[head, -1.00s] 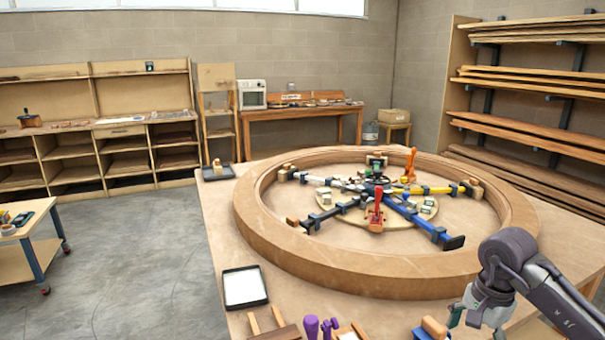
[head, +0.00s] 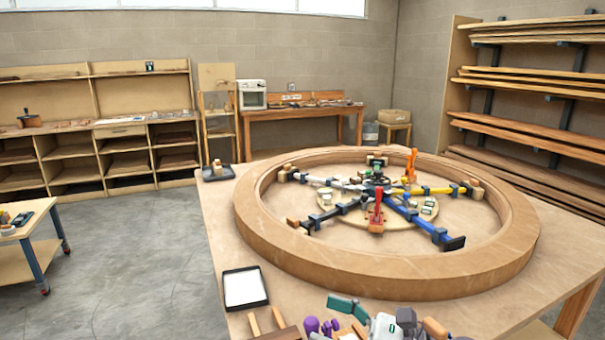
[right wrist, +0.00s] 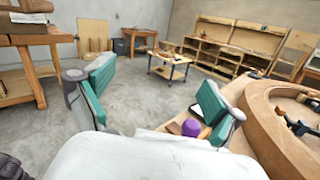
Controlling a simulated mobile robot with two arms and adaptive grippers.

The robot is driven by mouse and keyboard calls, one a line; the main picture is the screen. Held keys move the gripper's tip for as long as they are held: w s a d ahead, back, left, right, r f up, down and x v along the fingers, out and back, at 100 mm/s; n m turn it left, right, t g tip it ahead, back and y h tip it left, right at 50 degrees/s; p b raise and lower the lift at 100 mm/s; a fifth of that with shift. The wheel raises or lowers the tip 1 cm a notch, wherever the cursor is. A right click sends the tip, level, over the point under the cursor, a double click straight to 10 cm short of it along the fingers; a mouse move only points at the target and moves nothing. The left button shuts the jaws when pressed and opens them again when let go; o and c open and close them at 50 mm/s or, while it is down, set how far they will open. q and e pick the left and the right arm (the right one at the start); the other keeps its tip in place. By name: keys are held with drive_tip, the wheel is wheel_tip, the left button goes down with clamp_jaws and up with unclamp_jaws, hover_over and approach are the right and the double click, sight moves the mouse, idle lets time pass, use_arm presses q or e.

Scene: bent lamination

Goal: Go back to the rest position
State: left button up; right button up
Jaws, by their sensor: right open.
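My right gripper (head: 350,308) is at the bottom edge of the head view, over the front of the workbench. Its teal finger pads point left. In the right wrist view my right gripper (right wrist: 155,78) shows its two teal-padded fingers spread wide with nothing between them. It is empty and clear of the bent wooden ring (head: 370,272). My left gripper is in neither view.
The ring lies on the workbench (head: 225,215) around several clamps. A black-rimmed tray (head: 245,288) and purple-handled tools (head: 312,324) are near the front edge. A wheeled cart (head: 28,252) stands at left. Open floor lies between it and the bench.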

drive_tip(key=w+d+r+m+t+h, duration=0.1)
drive_tip(key=d+m+t+h, duration=0.3)
drive_tip(key=m+t, duration=0.5)
drive_tip(key=w+d+r+m+t+h, duration=0.15)
drive_tip(key=d+m+t+h, duration=0.3)
drive_tip(key=m, duration=0.85)
drive_tip(key=s+d+f+m+g+h, duration=0.2)
drive_tip(key=d+f+m+h, duration=0.3)
drive_tip(key=f+m, duration=0.25)
drive_tip(key=s+d+f+m+g+h, duration=0.2)
drive_tip(key=d+f+m+g+h, duration=0.15)
drive_tip(key=f+m+h, duration=0.45)
drive_tip(key=s+f+m+g+y, duration=0.2)
drive_tip(key=s+f+m+g, duration=0.4)
drive_tip(key=s, duration=0.5)
drive_tip(key=s+f+m+g+y, duration=0.25)
drive_tip(key=s+f+g, duration=0.25)
drive_tip(key=s+f, duration=0.5)
wheel_tip(320, 180, down, 25)
drive_tip(key=s+g, duration=0.2)
drive_tip(key=s, duration=0.1)
drive_tip(key=s+d+f+h, duration=0.1)
drive_tip(key=s+d+f, duration=0.1)
drive_tip(key=s+f, duration=1.3)
drive_tip(key=shift+s+d+g, duration=0.3)
drive_tip(key=shift+s+g, duration=0.1)
